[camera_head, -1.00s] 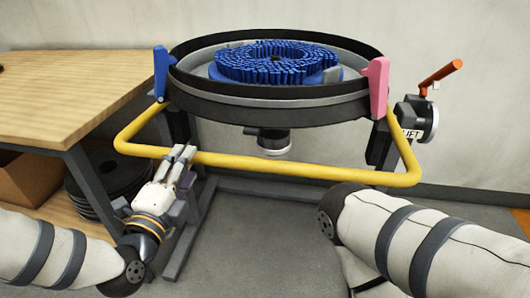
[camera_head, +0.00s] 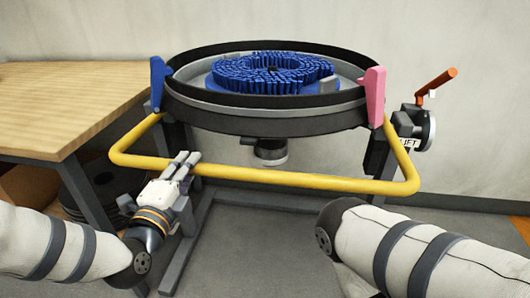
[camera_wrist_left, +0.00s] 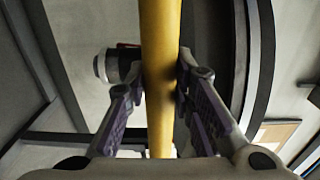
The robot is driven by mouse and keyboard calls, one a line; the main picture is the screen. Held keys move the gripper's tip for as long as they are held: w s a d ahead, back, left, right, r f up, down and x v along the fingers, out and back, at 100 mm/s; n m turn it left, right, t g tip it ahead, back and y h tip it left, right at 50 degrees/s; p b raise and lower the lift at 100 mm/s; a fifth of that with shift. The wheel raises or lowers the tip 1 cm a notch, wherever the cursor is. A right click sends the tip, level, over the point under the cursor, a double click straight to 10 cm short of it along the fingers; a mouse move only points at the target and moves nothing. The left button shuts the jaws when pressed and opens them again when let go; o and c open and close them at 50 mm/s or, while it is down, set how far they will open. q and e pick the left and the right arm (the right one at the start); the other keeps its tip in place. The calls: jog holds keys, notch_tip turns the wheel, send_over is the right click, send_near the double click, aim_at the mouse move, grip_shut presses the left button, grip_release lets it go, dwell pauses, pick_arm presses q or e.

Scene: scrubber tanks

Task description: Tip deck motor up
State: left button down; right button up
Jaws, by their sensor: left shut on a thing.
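The round deck (camera_head: 262,122) sits on a dark stand, open side up, with a ring of blue brush bristles (camera_head: 275,72) inside its black rim. The motor (camera_head: 271,152) hangs under the deck's middle. A yellow bar handle (camera_head: 290,180) runs around the front. My left gripper (camera_head: 184,161) is shut on the left part of its front stretch. In the left wrist view the yellow bar (camera_wrist_left: 160,70) passes between the two fingers (camera_wrist_left: 160,95). My right gripper is out of view; only my right arm shows at lower right.
A blue bracket (camera_head: 158,82) and a pink bracket (camera_head: 374,95) stand at the rim's sides. An orange-handled lever (camera_head: 436,86) is at the right, by a label partly reading "LIFT". A wooden table (camera_head: 70,105) is at left, with dark discs (camera_head: 75,198) beneath.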

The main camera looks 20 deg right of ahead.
aim_at(190, 92)
pick_arm(q)
jog(key=r+p, duration=0.1)
jog(key=r, duration=0.1)
jog(key=w+r+p, duration=0.1)
jog(key=r, duration=0.2)
jog(key=d+r+p, duration=0.1)
jog(key=r+p, duration=0.1)
jog(key=shift+w+r, duration=0.3)
jog(key=shift+f, duration=0.1)
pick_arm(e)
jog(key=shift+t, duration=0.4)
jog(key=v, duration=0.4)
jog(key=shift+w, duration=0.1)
pick_arm(q)
jog(key=shift+f, duration=0.1)
jog(key=w+r, duration=0.1)
jog(key=r, duration=0.1)
jog(key=d+r+p, duration=0.1)
jog(key=r, duration=0.1)
jog(key=w+r, duration=0.1)
jog(key=r, duration=0.1)
jog(key=shift+w+d+r+p, duration=0.3)
jog(key=shift+d+r+p, duration=0.05)
jog(key=shift+d+p, duration=0.05)
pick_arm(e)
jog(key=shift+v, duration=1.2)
pick_arm(q)
jog(key=shift+w, duration=0.1)
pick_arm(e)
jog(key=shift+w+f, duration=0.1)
